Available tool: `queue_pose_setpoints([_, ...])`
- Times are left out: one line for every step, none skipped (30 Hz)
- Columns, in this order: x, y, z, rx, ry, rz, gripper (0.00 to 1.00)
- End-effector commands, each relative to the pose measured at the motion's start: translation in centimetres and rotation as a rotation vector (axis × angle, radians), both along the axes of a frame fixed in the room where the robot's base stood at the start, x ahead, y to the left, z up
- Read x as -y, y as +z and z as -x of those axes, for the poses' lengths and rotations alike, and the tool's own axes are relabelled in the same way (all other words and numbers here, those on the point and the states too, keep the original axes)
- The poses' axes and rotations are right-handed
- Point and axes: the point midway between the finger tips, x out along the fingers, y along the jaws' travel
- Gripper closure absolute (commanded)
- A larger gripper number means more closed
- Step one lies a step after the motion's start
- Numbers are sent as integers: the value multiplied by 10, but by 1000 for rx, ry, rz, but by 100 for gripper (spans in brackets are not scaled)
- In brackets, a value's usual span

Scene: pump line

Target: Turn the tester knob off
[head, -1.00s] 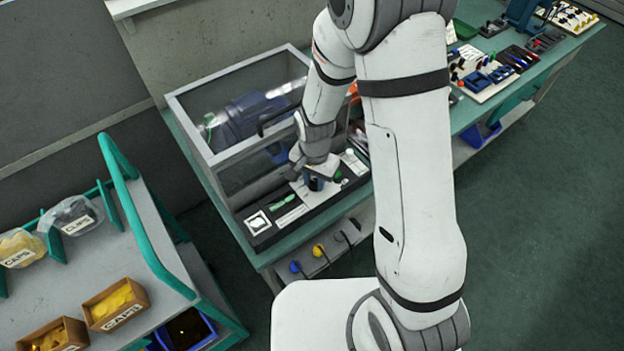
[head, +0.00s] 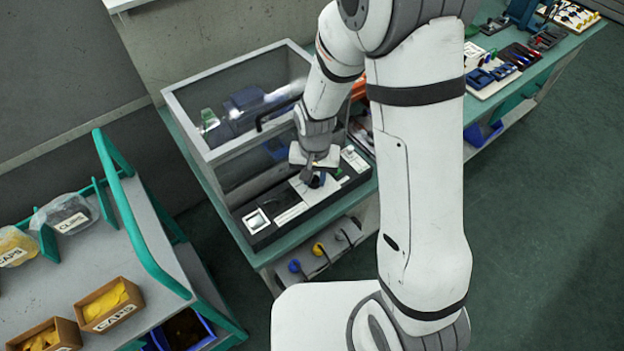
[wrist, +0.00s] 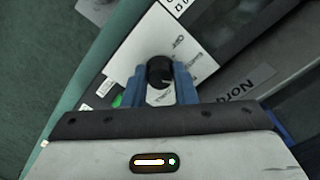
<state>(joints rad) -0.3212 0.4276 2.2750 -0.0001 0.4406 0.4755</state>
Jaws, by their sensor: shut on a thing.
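The tester knob (wrist: 160,72) is round and black, on a white label plate (wrist: 158,38) printed with position words, one reading OFF. In the wrist view my gripper (wrist: 160,82) has its blue fingers on both sides of the knob, shut on it. Which word the knob points at is too small to tell. In the head view my gripper (head: 317,180) is down at the dark control panel (head: 262,235) on the tester's front and hides the knob. The tester's clear case (head: 240,95) has a blue pump (head: 245,105) inside.
A green button (wrist: 117,100) shows beside my gripper. Open floor (head: 545,230) lies at right.

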Motion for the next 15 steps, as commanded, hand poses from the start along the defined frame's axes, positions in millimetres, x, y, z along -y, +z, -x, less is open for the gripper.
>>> queue_pose_setpoints([0,-1,-3,8,42,-2,98])
queue_pose_setpoints([0,-1,-3,8,71,-2,98])
queue_pose_setpoints([0,-1,-3,8,109,-2,98])
queue_pose_setpoints([0,-1,-3,8,137,-2,98])
queue_pose_setpoints([0,-1,-3,9,166,-2,98])
queue_pose_setpoints([0,-1,-3,9,204,-2,98])
queue_pose_setpoints([0,-1,-3,9,233,-2,98])
queue_pose_setpoints([0,-1,-3,9,261,-1,98])
queue_pose_setpoints([0,-1,-3,9,299,-1,98])
queue_pose_setpoints([0,-1,-3,9,328,-1,98])
queue_pose_setpoints([0,-1,-3,9,356,-1,98])
queue_pose_setpoints([0,-1,-3,10,394,-1,98])
queue_pose_setpoints([-1,-1,-3,10,423,-1,98])
queue_pose_setpoints([-1,0,-3,9,451,-1,98])
queue_pose_setpoints([-1,0,-3,9,489,-1,98])
